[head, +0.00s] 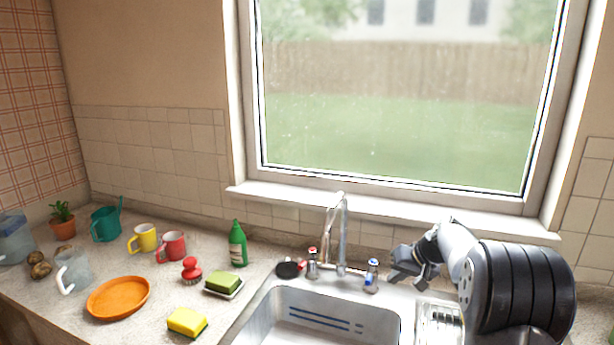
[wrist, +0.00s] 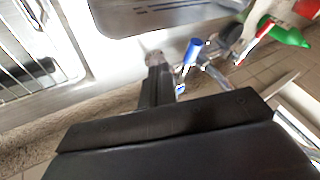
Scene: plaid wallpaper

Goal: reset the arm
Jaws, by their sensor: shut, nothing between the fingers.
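My arm reaches in from the right edge of the head view, over the right part of the sink unit. My gripper (head: 398,268) is beside the blue-marked tap handle (head: 372,270), just to its right in the head view. The fingers are shut with nothing between them. In the wrist view my gripper (wrist: 155,62) points toward the sink, and the blue tap handle (wrist: 193,50) shows close by on the right. I cannot tell whether the fingers touch the handle.
The sink basin (head: 290,335) lies in front of the faucet (head: 341,230). A window sill (head: 430,215) runs behind. A green bottle (head: 237,245), mugs, an orange plate (head: 118,298) and a yellow sponge (head: 187,322) stand on the left counter.

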